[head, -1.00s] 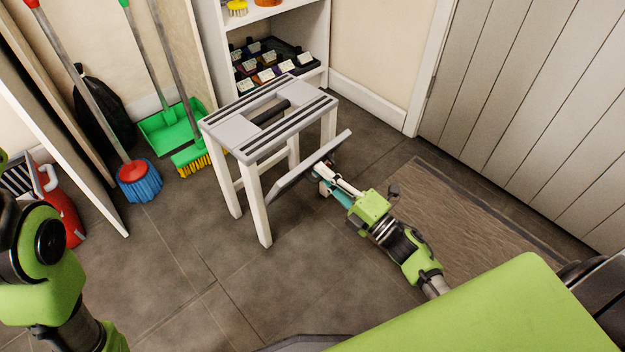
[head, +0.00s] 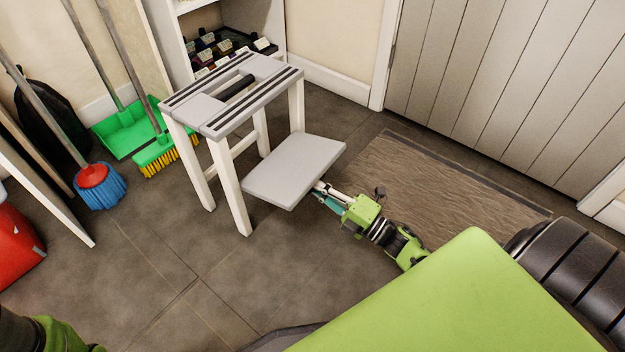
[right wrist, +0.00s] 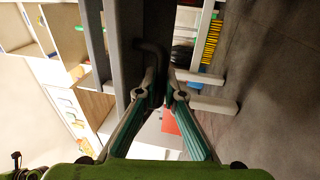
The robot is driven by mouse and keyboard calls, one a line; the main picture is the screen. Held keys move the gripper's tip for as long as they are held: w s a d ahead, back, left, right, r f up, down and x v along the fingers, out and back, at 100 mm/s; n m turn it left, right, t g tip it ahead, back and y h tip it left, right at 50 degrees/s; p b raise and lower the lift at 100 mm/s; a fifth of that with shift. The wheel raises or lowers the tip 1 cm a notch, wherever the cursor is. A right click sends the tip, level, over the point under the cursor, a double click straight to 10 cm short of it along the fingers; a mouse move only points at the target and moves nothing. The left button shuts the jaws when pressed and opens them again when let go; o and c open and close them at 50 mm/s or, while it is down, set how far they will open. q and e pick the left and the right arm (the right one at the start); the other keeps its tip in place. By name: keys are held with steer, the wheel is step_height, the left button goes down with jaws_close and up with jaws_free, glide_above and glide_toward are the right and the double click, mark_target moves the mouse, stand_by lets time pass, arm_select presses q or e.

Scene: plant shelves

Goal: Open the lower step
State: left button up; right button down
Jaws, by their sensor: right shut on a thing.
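A step stool (head: 232,100) with white legs and a grey slatted top stands on the floor. Its lower step (head: 294,170), a grey board, juts out from the front of the stool and lies about level. My right gripper (head: 322,190) is at the front edge of the lower step, shut on it. In the right wrist view, the gripper fingers (right wrist: 160,88) close at the edge of the dark lower step (right wrist: 128,50); the exact contact is hard to see. My left gripper is not in view.
A brown mat (head: 440,185) lies on the right before a grey plank door (head: 500,70). A green dustpan (head: 122,132), a blue broom (head: 100,187) and a green broom (head: 160,155) stand at the left. A white shelf (head: 265,25) is behind the stool.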

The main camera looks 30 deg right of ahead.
steer(key=shift+w+a+f+b, duration=0.15)
steer(key=shift+f+b, duration=0.25)
steer(key=shift+f, duration=0.45)
steer(key=shift+w+f+b, duration=0.15)
steer(key=shift+f+b, duration=0.25)
steer(key=shift+f, duration=0.45)
steer(key=c, duration=2.4)
jaws_free()
steer(key=shift+c, duration=0.2)
steer(key=v, duration=1.2)
